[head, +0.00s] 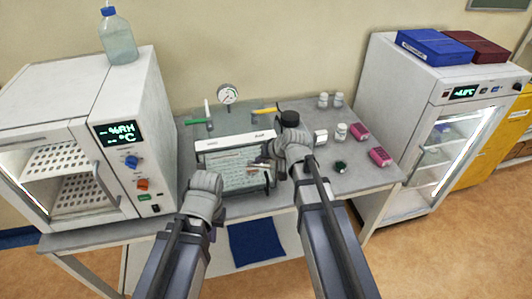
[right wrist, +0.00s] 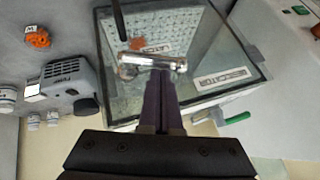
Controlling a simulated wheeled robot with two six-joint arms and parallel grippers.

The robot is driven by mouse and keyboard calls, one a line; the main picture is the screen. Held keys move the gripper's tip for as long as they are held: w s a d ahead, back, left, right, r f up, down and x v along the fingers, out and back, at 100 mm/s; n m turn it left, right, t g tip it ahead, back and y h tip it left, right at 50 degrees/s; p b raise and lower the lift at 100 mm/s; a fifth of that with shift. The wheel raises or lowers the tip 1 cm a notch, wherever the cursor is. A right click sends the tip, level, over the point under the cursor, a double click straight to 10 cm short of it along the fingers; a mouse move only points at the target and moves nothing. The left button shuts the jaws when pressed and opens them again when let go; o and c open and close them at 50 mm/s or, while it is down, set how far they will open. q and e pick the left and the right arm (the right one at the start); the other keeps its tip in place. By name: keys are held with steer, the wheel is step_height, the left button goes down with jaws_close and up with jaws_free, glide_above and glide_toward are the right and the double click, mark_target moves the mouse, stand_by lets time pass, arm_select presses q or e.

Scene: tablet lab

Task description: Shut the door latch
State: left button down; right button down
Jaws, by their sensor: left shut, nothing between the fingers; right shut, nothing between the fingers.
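A glass desiccator cabinet (head: 232,140) with a perforated shelf inside stands in the middle of the bench; it also shows in the right wrist view (right wrist: 207,45). A silver bar-shaped latch (right wrist: 150,62) lies at its door side in the right wrist view. My right gripper (head: 262,164) is shut and empty, in front of the cabinet's right part. In the right wrist view its fingertips (right wrist: 158,75) reach the latch; whether they touch it, I cannot tell. My left gripper (head: 214,228) is shut, low before the bench's front edge, partly hidden by its wrist.
An oven-like chamber (head: 150,110) stands left with a bottle (head: 118,38) on top. A white refrigerator (head: 395,100) stands right. Vials (head: 341,131) and pink boxes (head: 380,156) sit on the bench's right part. A round gauge (head: 228,94) rises behind the cabinet.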

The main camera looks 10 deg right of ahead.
steer(key=shift+a+f+h+b, duration=0.45)
steer(key=shift+a+f+h, duration=0.25)
steer(key=shift+a, duration=0.15)
steer(key=shift+a+f, duration=0.1)
steer(key=shift+a, duration=0.05)
stand_by(0.4)
steer(key=shift+w+r+p, duration=0.15)
steer(key=shift+r+p, duration=0.7)
steer(key=shift+r, duration=0.05)
step_height(320, 180, up, 4)
steer(key=p, duration=0.3)
steer(key=shift+f, duration=0.25)
steer(key=a+p+v, duration=0.1)
steer(key=p+v, duration=0.6)
steer(key=v, duration=0.1)
steer(key=shift+s+a+r, duration=0.2)
steer(key=shift+s, duration=0.15)
